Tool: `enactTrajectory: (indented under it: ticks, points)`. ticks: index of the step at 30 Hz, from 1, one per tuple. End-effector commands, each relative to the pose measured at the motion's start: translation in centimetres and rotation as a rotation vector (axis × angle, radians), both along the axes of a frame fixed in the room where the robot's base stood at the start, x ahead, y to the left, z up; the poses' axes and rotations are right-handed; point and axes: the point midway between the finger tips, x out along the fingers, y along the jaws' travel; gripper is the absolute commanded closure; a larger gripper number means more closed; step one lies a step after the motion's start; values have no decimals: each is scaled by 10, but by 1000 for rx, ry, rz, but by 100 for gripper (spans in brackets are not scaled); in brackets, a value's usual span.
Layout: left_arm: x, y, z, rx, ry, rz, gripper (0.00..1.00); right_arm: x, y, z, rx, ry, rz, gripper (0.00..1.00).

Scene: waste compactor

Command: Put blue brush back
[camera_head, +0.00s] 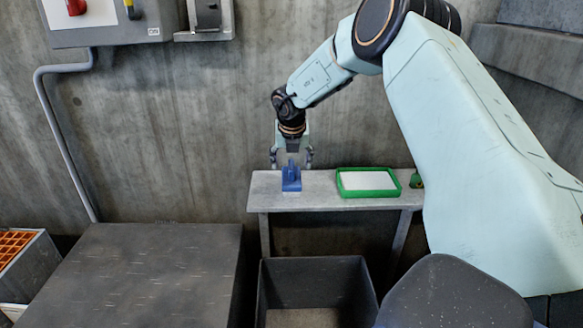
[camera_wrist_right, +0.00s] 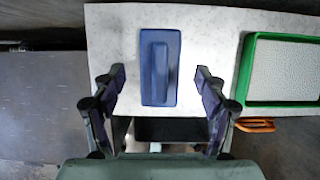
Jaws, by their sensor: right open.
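The blue brush (camera_head: 291,178) stands on the left part of a small grey bench (camera_head: 320,203) against the wall. In the right wrist view the brush (camera_wrist_right: 160,68) is a blue block with a raised handle, lying on the pale bench top (camera_wrist_right: 112,40). My right gripper (camera_head: 292,160) is open above the brush. In the right wrist view its fingers (camera_wrist_right: 160,90) are spread to either side of the brush, apart from it. My left gripper is not in view.
A green-rimmed tray (camera_head: 369,195) with a white inside sits right of the brush. A dark open bin (camera_head: 314,268) stands below the bench. A dark flat-topped block (camera_head: 130,270) is at left, beside a crate with an orange grid (camera_head: 14,244).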

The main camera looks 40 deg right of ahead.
Motion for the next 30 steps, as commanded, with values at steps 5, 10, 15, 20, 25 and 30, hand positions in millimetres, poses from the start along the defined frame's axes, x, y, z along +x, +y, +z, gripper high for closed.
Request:
enactTrajectory:
  ticks: [5,10,15,20,25,30]
  points:
    - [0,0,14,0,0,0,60,-10,9,36,0,-2,2,27]
    - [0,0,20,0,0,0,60,-17,14,54,0,1,1,27]
    - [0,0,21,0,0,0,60,-20,16,60,1,1,0,27]
    - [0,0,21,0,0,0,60,-20,16,60,0,1,0,27]
    - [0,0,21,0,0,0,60,-20,16,60,0,1,0,27]
    - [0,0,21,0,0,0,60,-20,16,60,0,1,0,27]
